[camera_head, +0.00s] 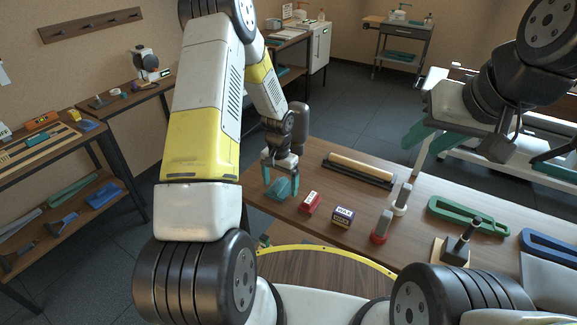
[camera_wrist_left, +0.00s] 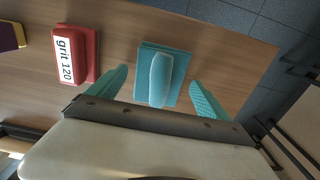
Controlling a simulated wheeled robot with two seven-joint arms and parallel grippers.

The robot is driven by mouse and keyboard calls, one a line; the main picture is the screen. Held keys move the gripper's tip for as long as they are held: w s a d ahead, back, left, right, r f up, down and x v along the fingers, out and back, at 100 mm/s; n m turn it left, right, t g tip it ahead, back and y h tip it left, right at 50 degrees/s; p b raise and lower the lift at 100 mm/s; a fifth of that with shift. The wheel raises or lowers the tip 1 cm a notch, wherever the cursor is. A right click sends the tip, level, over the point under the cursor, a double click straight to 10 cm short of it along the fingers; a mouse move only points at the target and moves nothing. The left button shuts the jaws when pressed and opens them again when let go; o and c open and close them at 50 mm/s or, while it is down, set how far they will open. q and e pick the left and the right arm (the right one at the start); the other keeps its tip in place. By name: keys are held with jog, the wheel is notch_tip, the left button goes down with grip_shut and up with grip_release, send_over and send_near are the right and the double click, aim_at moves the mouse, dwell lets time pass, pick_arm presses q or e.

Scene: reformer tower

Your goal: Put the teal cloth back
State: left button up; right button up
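A red grit 120 block (camera_head: 310,202) stands close right of the cloth, then a purple and yellow block (camera_head: 343,216). A side bench (camera_head: 40,150) stands left.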

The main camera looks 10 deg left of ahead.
pick_arm(q)
notch_tip(320, 180, up, 12)
notch_tip(320, 180, up, 17)
jog(key=n+t, duration=0.2)
jog(key=t, duration=0.1)
send_over(280, 182)
jog(key=s, duration=0.9)
jog(key=s+d+r+t+h, duration=0.1)
jog(key=s+r, duration=0.3)
jog(key=s, duration=0.3)
jog(key=s+d+r+n+t+h, duration=0.1)
jog(key=s+r, duration=0.3)
jog(key=s, duration=0.4)
jog(key=shift+s+d+r+t, duration=0.2)
jog(key=shift+r+t, duration=0.15)
jog(key=shift+t, duration=0.25)
